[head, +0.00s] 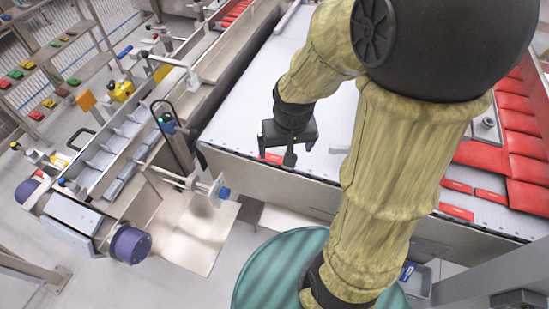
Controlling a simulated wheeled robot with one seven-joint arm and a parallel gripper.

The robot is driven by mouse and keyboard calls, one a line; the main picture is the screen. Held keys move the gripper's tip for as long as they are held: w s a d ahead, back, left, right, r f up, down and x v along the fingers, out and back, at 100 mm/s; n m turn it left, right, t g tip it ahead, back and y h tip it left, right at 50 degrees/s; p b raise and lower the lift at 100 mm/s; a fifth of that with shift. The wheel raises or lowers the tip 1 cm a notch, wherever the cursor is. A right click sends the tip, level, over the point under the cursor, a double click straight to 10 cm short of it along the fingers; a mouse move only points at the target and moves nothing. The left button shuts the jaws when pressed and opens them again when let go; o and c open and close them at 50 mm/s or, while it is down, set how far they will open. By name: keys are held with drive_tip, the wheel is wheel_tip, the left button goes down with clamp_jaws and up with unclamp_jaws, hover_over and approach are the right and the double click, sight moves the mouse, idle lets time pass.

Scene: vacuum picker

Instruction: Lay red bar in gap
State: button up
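My gripper (287,147) points down over the near edge of the white belt surface (240,110). Its fingers look spread apart. A small red bar (272,158) shows on the belt's near edge, just below and between the fingers; I cannot tell if they touch it. More red bars lie to the right: a loose one (456,212) at the near edge and a dense group (515,120) behind it. A row of red pieces (236,12) lies in a channel at the top. I cannot make out which gap is meant.
A metal conveyor line (125,150) with dividers runs along the left, with a purple-ended roller (130,245). A rod with a blue-tipped end (218,192) juts out near the belt's corner. Shelves with coloured pieces (40,75) stand far left. My arm hides the belt's middle.

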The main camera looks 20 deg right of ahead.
drive_tip(key=shift+o, duration=0.3)
drive_tip(key=w+f+m+g+p, duration=0.1)
drive_tip(key=w+m, duration=0.4)
drive_tip(key=w, duration=0.7)
drive_tip(key=shift+w+d+f+m+g, duration=0.15)
drive_tip(key=shift+d+f+m+g, duration=0.15)
drive_tip(key=shift+g, duration=0.3)
drive_tip(key=shift+a, duration=0.1)
drive_tip(key=p, duration=0.3)
hover_over(274, 157)
wheel_tip(274, 157, down, 11)
drive_tip(key=shift+a+f, duration=0.1)
drive_tip(key=shift+a, duration=0.05)
drive_tip(key=shift+f, duration=0.5)
drive_tip(key=shift+d, duration=0.2)
drive_tip(key=shift+a, duration=0.1)
